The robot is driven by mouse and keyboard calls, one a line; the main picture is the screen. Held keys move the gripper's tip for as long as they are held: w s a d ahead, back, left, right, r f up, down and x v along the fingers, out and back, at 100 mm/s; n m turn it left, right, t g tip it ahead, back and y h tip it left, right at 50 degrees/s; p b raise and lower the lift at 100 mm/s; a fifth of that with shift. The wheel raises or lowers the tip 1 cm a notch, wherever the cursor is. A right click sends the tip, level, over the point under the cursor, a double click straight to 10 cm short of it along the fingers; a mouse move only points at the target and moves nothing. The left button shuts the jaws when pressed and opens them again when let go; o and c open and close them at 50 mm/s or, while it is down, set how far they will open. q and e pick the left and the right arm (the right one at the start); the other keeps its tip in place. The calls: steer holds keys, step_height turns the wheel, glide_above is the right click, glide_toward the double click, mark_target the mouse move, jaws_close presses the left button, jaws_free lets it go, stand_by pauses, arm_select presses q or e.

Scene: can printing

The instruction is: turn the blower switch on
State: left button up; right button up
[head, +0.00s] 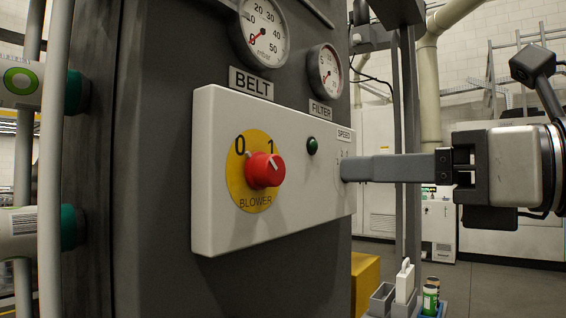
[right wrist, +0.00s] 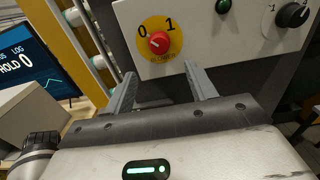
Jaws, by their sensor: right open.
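The blower switch is a red knob (head: 264,170) on a yellow disc (head: 238,178) marked 0 and 1, on a light control box (head: 225,225). The knob also shows in the right wrist view (right wrist: 159,43), beyond the fingers. My right gripper (head: 346,168) comes in from the right in the head view, its fingers in front of the box's right part. In the right wrist view the fingers (right wrist: 160,72) are apart and empty, with the knob between their lines, not touched. My left gripper is not in view.
A green lamp (head: 312,145) and a black SPEED knob (right wrist: 292,15) share the box; my gripper hides that knob in the head view. BELT (head: 263,34) and FILTER (head: 324,71) gauges sit above. Vertical pipes (head: 55,150) stand left. A screen (right wrist: 30,60) shows at left in the wrist view.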

mark_target(277, 171)
steer(key=p+x, duration=0.2)
steer(key=x, duration=0.9)
steer(key=shift+w+a, duration=0.15)
steer(key=shift+a, duration=0.15)
steer(key=c, duration=1)
